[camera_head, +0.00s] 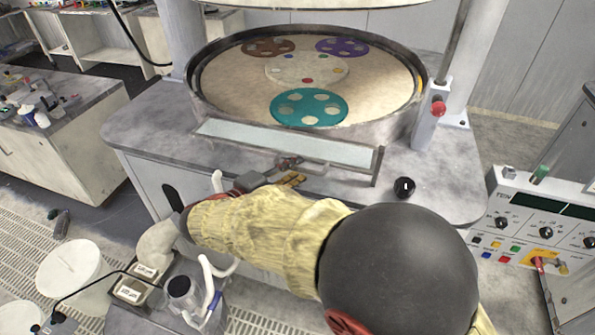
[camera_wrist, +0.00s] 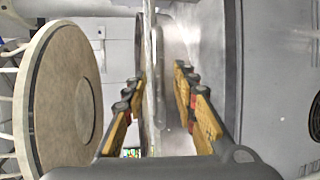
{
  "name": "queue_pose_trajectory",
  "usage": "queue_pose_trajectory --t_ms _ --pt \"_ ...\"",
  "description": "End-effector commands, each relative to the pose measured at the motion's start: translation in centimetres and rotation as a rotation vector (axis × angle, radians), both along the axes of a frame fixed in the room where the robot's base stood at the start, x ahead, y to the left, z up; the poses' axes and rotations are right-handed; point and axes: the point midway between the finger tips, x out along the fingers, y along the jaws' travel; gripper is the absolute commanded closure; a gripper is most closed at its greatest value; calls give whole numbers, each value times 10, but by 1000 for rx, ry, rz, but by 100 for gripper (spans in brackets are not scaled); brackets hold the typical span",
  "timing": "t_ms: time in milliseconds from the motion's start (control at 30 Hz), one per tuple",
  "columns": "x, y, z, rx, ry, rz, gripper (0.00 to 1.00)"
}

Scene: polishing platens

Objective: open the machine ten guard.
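The polishing machine (camera_head: 150,140) stands ahead with a round platen. A guard (camera_head: 285,145), a long pale translucent panel in a grey frame, runs along the platen's front side. I cannot read a number on it. My gripper (camera_head: 290,178) is at the front of this guard, close to a small dark fitting (camera_head: 288,163) at its lower edge. In the wrist view my gripper (camera_wrist: 160,75) is open, its tan-padded fingers on either side of a thin grey bar (camera_wrist: 158,70), with gaps visible. My arm hides part of the machine's front.
Brown (camera_head: 269,47), purple (camera_head: 342,47) and teal (camera_head: 308,107) discs lie on the platen. A black knob (camera_head: 404,187) is right of the guard. A control panel (camera_head: 545,225) stands at right. White buckets (camera_head: 75,275) stand at lower left.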

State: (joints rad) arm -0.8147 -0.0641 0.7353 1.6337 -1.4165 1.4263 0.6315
Motion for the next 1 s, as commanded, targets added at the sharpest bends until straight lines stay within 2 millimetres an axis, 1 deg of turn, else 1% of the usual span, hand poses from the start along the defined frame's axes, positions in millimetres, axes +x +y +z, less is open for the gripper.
queue_pose_trajectory --t_ms 33,200,467,900,1000 --pt "4 -5 -2 1 0 -2 72" --pt "10 -10 -3 1 1 0 72" --pt "11 -10 -3 0 1 0 73" --pt "11 -10 -3 0 1 0 98" --pt "11 -10 -3 1 2 0 100"
